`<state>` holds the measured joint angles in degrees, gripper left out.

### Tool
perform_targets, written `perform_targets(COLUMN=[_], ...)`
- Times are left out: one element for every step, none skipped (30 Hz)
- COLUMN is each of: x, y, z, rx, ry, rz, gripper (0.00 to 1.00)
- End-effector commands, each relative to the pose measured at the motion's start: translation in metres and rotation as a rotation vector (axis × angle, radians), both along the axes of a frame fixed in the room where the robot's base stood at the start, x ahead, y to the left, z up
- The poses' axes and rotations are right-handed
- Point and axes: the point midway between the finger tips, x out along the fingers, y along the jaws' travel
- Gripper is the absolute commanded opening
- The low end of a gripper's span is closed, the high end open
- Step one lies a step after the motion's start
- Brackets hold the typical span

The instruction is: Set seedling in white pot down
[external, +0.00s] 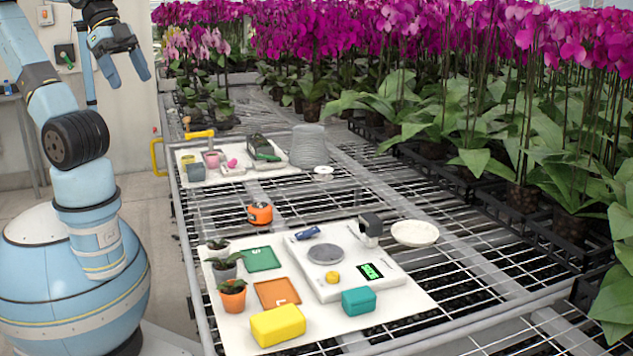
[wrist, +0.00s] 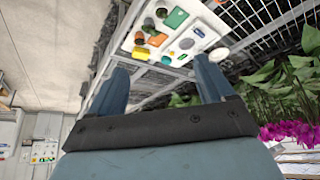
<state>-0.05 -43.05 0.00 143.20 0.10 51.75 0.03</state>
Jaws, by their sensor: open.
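My gripper (external: 130,78) is raised at the upper left in the external view, well away from the bench. It is open and empty; its two blue fingers (wrist: 162,68) also show apart in the wrist view. Three small potted seedlings stand in a row on the left edge of the near white mat (external: 228,334). The back seedling (external: 218,244) has a pot too small to tell its colour. The middle seedling (external: 225,264) is in a greyish pot and the front seedling (external: 233,287) in an orange pot. I cannot tell which pot is the white one.
A green tray (external: 263,259) and an orange tray (external: 270,290) lie beside the seedlings. A white scale (external: 340,287), yellow block (external: 278,325), teal block (external: 359,301) and white dish (external: 415,233) are nearby. Tall orchids (external: 520,110) line the right. A second mat with tools lies behind.

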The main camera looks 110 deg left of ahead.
Motion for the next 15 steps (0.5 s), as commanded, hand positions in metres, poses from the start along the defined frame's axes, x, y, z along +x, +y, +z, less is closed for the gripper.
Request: perform_targets(x=[0.0,0.0,0.0,0.0,0.0,0.0,0.0,0.001,0.002,0.003,0.005,0.009,0.012,0.016,0.023], y=[0.0,0.0,0.0,0.0,0.0,0.0,0.0,0.0,0.0,0.0,0.0,0.0,0.0,-0.001,-0.001], z=[0.0,0.0,0.0,0.0,0.0,0.0,0.0,0.0,-0.001,-0.001,-0.002,-0.004,-0.006,-0.007,-0.011], rx=[0.0,-0.001,-0.001,-0.001,-0.001,-0.001,-0.001,-0.001,-0.001,0.0,0.001,0.003,0.004,0.007,0.009], ry=[0.0,0.0,0.0,0.0,0.0,-0.001,0.0,0.0,0.002,0.005,0.009,0.018,0.025,0.033,0.047], rz=[0.0,0.0,0.0,0.0,0.0,0.0,0.0,0.0,0.0,0.001,0.0,0.001,0.002,0.002,0.002], gripper=[0.82,0.82,0.82,0.82,0.82,0.82,0.82,0.82,0.82,0.82,0.82,0.82,0.82,0.82,0.82])
